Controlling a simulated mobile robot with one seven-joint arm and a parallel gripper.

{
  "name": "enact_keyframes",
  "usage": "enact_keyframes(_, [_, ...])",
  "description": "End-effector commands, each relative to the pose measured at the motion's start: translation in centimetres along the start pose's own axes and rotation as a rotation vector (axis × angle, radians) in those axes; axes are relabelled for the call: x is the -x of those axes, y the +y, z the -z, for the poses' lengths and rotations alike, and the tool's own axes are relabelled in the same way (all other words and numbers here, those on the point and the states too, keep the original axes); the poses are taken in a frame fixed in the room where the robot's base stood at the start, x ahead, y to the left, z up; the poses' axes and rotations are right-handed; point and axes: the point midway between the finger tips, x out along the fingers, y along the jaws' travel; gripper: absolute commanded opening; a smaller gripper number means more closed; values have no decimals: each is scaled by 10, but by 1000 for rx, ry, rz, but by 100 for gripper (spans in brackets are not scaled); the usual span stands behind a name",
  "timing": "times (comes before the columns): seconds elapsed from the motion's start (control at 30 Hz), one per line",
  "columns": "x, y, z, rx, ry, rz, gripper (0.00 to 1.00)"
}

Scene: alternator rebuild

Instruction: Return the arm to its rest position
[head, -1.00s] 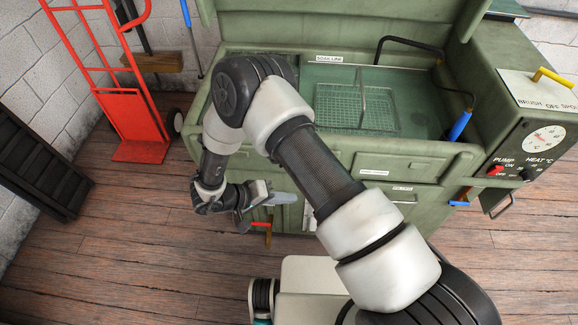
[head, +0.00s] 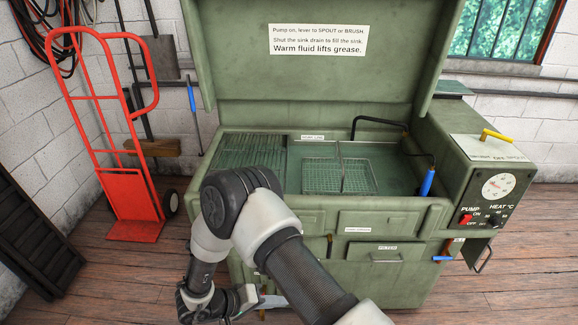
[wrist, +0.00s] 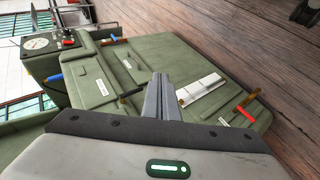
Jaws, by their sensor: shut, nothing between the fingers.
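My arm is folded in front of the green parts washer (head: 300,222), its elbow over the front left of the sink rim in the head view. My gripper (head: 268,301) hangs low, left of the middle of the washer's front. In the wrist view my gripper (wrist: 161,97) has its two grey fingers together, with nothing between them. The washer's front panel lies beyond the fingertips there. I cannot tell the exact gap.
The washer's lid (head: 315,70) stands open, and a wire basket (head: 322,176) sits in its sink. A control box (head: 482,185) is at right. A red hand truck (head: 132,195) stands at left. Wooden floor (head: 120,275) is clear between the hand truck and washer.

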Motion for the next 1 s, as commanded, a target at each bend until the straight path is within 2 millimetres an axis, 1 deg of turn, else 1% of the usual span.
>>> enact_keyframes(0.1, [14, 16, 47, -94, 76, 93, 0])
enact_keyframes(0.17, [23, 24, 71, -142, 118, 151, 0])
enact_keyframes(0.2, [29, 31, 88, -175, 148, 190, 0])
enact_keyframes(0.23, [34, 36, 101, -199, 170, 220, 0])
enact_keyframes(0.27, [40, 43, 114, -222, 193, 251, 0])
enact_keyframes(0.3, [49, 52, 132, -256, 225, 295, 0])
enact_keyframes(0.37, [65, 70, 160, -305, 278, 367, 0])
enact_keyframes(0.4, [77, 85, 179, -338, 314, 418, 0])
enact_keyframes(0.47, [98, 112, 208, -383, 372, 501, 0])
enact_keyframes(0.5, [114, 131, 225, -411, 410, 560, 0])
enact_keyframes(0.57, [139, 165, 246, -444, 465, 647, 0])
enact_keyframes(0.6, [156, 188, 257, -458, 498, 704, 0])
enact_keyframes(0.67, [182, 225, 267, -470, 542, 786, 0])
enact_keyframes(0.7, [198, 250, 270, -471, 564, 835, 0])
enact_keyframes(0.77, [220, 285, 266, -461, 587, 900, 0])
enact_keyframes(0.8, [232, 308, 260, -453, 595, 936, 0])
enact_keyframes(0.87, [248, 341, 246, -431, 598, 980, 0])
enact_keyframes(0.9, [257, 362, 233, -416, 591, 1002, 0])
enact_keyframes(0.97, [266, 391, 208, -391, 570, 1023, 0])
enact_keyframes(1.0, [271, 409, 190, -375, 550, 1029, 0])
